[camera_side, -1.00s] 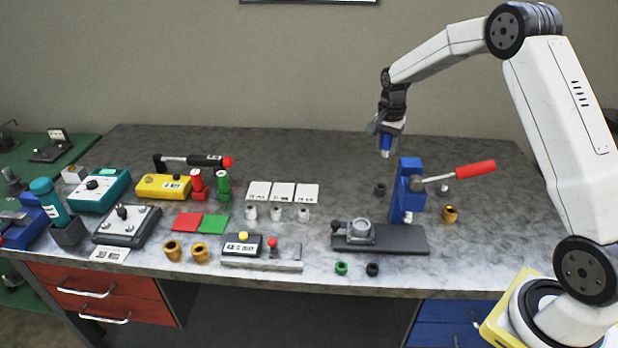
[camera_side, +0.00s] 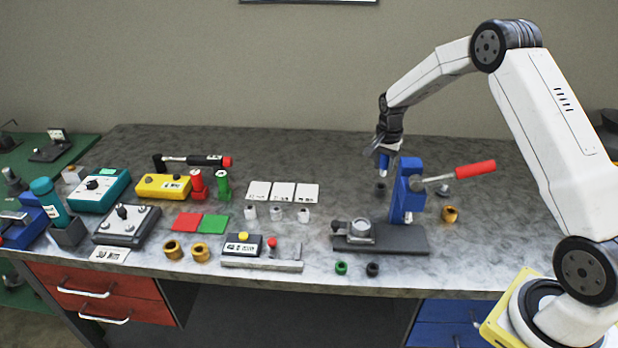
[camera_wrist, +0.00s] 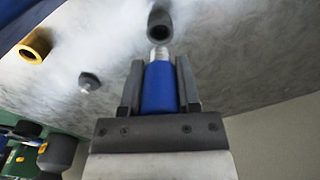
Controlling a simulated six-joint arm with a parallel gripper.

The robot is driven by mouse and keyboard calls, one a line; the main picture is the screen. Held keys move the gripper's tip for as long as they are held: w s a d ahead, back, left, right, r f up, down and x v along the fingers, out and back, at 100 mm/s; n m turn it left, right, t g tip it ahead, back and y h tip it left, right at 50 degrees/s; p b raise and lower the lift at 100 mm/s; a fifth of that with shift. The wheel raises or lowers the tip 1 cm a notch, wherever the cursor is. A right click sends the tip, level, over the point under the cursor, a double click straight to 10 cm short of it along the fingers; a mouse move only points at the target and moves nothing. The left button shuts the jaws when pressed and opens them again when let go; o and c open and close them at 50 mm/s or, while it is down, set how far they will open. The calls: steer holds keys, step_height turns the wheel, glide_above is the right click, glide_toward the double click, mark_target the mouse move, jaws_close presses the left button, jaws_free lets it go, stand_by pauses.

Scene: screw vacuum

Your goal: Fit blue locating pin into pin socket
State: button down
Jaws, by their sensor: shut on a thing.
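My gripper (camera_side: 384,152) is shut on the blue locating pin (camera_side: 384,162) and holds it pointing down, behind the blue press. In the wrist view the blue pin (camera_wrist: 160,88) sits between the two fingers of my gripper (camera_wrist: 160,92), its pale metal tip pointing away from the jaws. A dark round socket (camera_side: 380,189) stands on the table just below the pin. In the wrist view this socket (camera_wrist: 160,24) lies just past the pin's tip, its hollow end facing it. A gap seems to show between tip and socket, but contact is hard to judge.
The blue press (camera_side: 408,192) with a red lever (camera_side: 475,171) stands close in front of the gripper. A brass ring (camera_side: 450,214) and a small grey part (camera_side: 444,191) lie to the right. Three white cards (camera_side: 284,192) lie to the left.

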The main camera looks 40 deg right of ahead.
mark_target(382, 175)
steer(key=shift+f, duration=1.85)
steer(key=shift+f, duration=0.6)
steer(key=shift+c, duration=1.6)
jaws_free()
step_height(382, 175, up, 13)
steer(key=shift+r, duration=0.1)
steer(key=shift+a, duration=0.1)
